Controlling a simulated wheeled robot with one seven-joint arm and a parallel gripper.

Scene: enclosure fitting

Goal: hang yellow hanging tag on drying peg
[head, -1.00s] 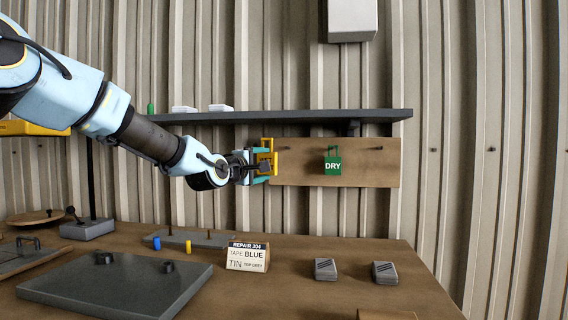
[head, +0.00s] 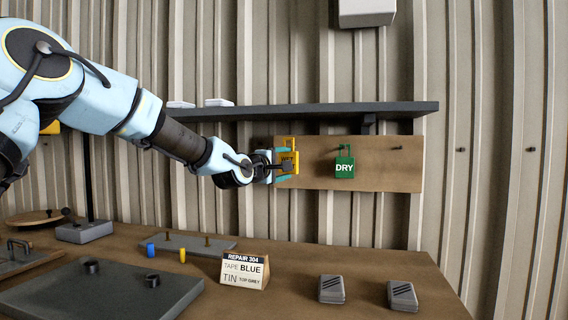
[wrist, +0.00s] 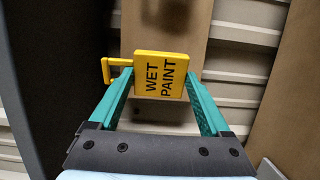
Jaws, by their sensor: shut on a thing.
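The yellow hanging tag (wrist: 160,68) reads WET PAINT and has a loop handle that points left in the wrist view. My gripper (wrist: 158,82) is shut on it, with one teal finger at each side. In the head view the tag (head: 294,158) is upright in front of the left end of a brown peg board (head: 380,178). The bare right peg (head: 397,148) is clear of the tag. A green DRY tag (head: 344,167) hangs on the middle of the board. Any peg at the left end is hidden behind the tag and my gripper.
A dark shelf (head: 340,109) runs just above the board, with white boxes (head: 217,102) on it. Below is a workbench with a REPAIR 304 sign (head: 245,270), two grey blocks (head: 331,289) and a dark plate (head: 100,296). The space right of the green tag is open.

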